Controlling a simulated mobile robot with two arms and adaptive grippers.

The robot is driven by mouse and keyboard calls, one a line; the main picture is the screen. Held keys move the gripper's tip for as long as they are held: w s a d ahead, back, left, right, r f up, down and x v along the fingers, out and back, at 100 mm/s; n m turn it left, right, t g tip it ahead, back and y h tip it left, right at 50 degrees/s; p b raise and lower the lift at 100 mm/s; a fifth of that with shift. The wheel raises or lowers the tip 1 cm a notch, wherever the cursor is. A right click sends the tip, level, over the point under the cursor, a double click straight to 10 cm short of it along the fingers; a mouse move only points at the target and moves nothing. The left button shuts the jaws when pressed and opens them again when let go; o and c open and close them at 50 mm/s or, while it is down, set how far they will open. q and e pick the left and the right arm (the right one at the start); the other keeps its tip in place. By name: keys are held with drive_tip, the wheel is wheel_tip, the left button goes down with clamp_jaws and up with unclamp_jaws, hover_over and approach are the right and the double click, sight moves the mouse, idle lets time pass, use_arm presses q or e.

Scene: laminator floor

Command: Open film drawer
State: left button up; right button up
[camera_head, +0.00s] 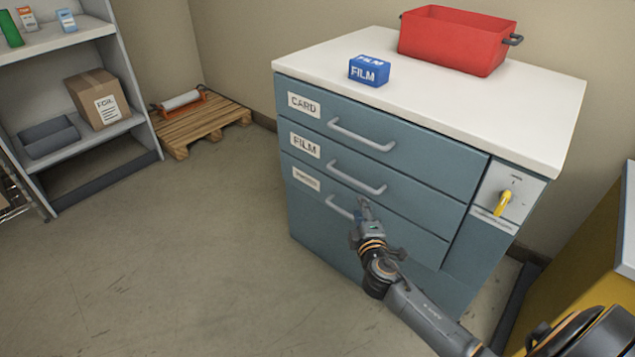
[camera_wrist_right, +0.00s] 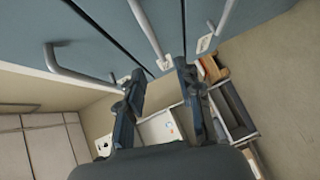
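The film drawer (camera_head: 415,208) is the middle drawer of a blue-grey cabinet, marked by a FILM label (camera_head: 305,145). It is shut. Its pale bar handle (camera_head: 352,177) is free, with nothing holding it. My right gripper (camera_head: 366,205) is just below the right end of this handle, in front of the lower drawer and near that drawer's handle (camera_head: 338,207). In the right wrist view the right gripper (camera_wrist_right: 158,72) has its fingers apart with nothing between them. A bar handle (camera_wrist_right: 147,32) shows ahead of the fingers. My left gripper is not in view.
The CARD drawer (camera_head: 425,155) above is shut. A blue FILM box (camera_head: 369,71) and a red bin (camera_head: 452,42) stand on the white top. A yellow-handled switch (camera_head: 503,202) is at right. Shelves (camera_head: 85,130) and a pallet (camera_head: 200,122) stand left; the floor between is clear.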

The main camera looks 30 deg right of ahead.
sight(352, 182)
drive_tip(key=x, duration=0.4)
drive_tip(key=b+x, duration=0.1)
drive_tip(key=x, duration=0.3)
drive_tip(key=b+x, duration=0.1)
drive_tip(key=x, duration=0.3)
drive_tip(key=shift+w+r, duration=0.15)
drive_tip(key=shift+r, duration=0.2)
use_arm(q)
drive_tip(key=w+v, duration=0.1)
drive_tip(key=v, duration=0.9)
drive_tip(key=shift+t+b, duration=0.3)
drive_tip(key=shift+b, duration=0.05)
use_arm(e)
drive_tip(key=shift+x, duration=0.8)
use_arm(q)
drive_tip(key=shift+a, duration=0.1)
use_arm(e)
drive_tip(key=shift+r, duration=0.1)
clamp_jaws()
